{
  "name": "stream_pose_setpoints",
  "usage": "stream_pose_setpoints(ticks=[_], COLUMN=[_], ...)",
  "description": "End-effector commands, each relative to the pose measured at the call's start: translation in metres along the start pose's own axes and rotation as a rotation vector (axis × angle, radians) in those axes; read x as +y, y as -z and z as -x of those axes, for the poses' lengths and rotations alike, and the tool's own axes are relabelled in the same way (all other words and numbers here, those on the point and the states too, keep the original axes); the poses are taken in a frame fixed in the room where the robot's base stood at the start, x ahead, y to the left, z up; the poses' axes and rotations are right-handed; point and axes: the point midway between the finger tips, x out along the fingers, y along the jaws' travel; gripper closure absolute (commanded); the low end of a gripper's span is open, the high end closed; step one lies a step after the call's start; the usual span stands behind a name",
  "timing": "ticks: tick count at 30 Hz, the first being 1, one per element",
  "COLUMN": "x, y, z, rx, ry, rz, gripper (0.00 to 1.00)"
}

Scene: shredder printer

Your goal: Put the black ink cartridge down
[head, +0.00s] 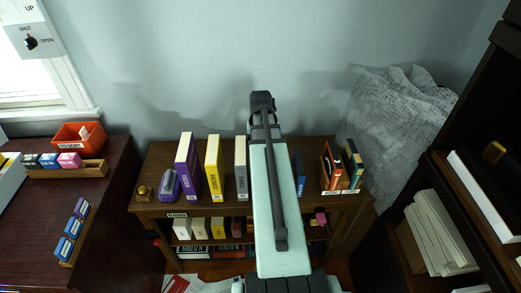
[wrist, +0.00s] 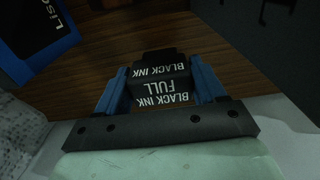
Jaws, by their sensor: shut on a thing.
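The black ink cartridge (wrist: 160,85) is a dark block with white "BLACK INK" and "FULL" lettering, upside down in the wrist view. My gripper (wrist: 163,88) is shut on it, with one blue finger on each side. The cartridge is over a brown wooden surface (wrist: 125,42); I cannot tell whether it touches the wood. In the head view my arm covers the middle of the shelf unit, and the cartridge and fingers are hidden.
A blue box (wrist: 35,35) stands near the cartridge. The wooden shelf unit (head: 150,208) carries purple (head: 187,165), yellow (head: 214,168) and white (head: 241,168) boxes and a small crate (head: 335,190). A dark desk (head: 110,160) with an orange bin (head: 75,136) is left; dark shelves are right.

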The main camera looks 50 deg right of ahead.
Motion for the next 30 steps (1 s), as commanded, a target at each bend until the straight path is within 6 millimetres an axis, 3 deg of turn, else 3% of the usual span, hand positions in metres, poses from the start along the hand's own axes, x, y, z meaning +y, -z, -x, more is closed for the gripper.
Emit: stream_pose_setpoints(ticks=[6,19,20,27,30], x=[0.0,0.0,0.0,0.0,0.0], y=[0.0,0.0,0.0,0.0,0.0], z=[-0.022,-0.027,-0.027,-0.026,-0.026], rx=[0.0,0.0,0.001,0.001,0.001], ry=[0.0,0.0,0.0,0.0,0.0], rz=[0.0,0.0,0.0,0.0,0.0], gripper=[0.91,0.91,0.29,0.06,0.05])
